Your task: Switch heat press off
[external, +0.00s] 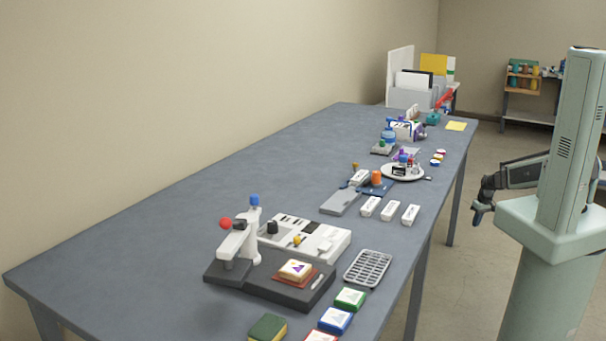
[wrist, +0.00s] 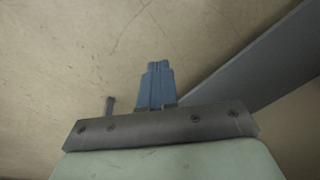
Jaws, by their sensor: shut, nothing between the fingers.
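What looks like the heat press (external: 242,248) stands on the near part of the long grey table, with a dark base, a white upright arm, a red knob and a blue knob. A tan-topped block on a red piece lies on its base. A white unit (external: 330,243) with dark slots, a black knob and a small yellow knob sits right behind it; I cannot tell whether they are joined. No switch position can be read. My gripper (external: 481,216) is off the table's right side, far from the press. In the wrist view my gripper (wrist: 157,66) is shut and empty, above bare floor.
A grey grid tray (external: 368,268) and several coloured blocks lie beside the press at the table's right edge. White blocks, a round white plate (external: 386,172) and small bottles stand farther back. The table's left side is clear. A shelf (external: 524,82) stands at the far wall.

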